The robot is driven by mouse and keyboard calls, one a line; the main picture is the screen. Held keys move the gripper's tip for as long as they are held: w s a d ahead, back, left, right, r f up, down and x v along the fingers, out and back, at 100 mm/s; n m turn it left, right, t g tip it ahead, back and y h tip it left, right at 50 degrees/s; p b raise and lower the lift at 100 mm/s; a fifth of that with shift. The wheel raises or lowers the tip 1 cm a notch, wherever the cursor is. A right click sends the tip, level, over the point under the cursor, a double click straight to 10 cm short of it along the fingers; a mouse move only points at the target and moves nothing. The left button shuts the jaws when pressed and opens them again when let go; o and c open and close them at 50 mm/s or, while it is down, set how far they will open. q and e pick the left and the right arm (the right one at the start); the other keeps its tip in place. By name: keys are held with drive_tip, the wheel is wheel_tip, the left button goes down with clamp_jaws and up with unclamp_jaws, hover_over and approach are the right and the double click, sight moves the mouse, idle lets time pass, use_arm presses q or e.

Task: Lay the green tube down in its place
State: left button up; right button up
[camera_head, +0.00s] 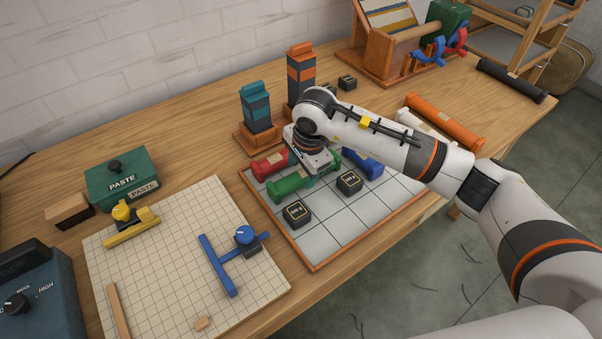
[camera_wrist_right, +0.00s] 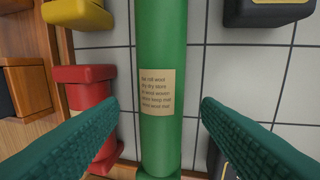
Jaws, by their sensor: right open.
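The green tube (camera_head: 290,186) lies on the gridded tray (camera_head: 314,267), with its middle hidden under my right gripper (camera_head: 310,167) in the head view. In the right wrist view the green tube (camera_wrist_right: 162,45) runs up the picture between my two teal fingers, and a tan label with print is on it. The fingers stand apart, with a gap on each side of the tube. The right gripper is open and holds nothing. My left gripper is not in view.
A red tube (camera_head: 268,164) lies close beside the green one. A blue piece (camera_head: 362,162) and black blocks (camera_head: 297,214) (camera_head: 349,182) are also on the tray. Two towers (camera_head: 256,108) (camera_head: 300,74) stand behind. The tray's right part is clear.

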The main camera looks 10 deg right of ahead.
wheel_tip(320, 180, up, 9)
drive_tip(key=s+b, duration=0.1)
drive_tip(key=shift+s+d+r, duration=0.2)
drive_tip(key=shift+s+d, duration=0.15)
drive_tip(key=shift+s, duration=0.05)
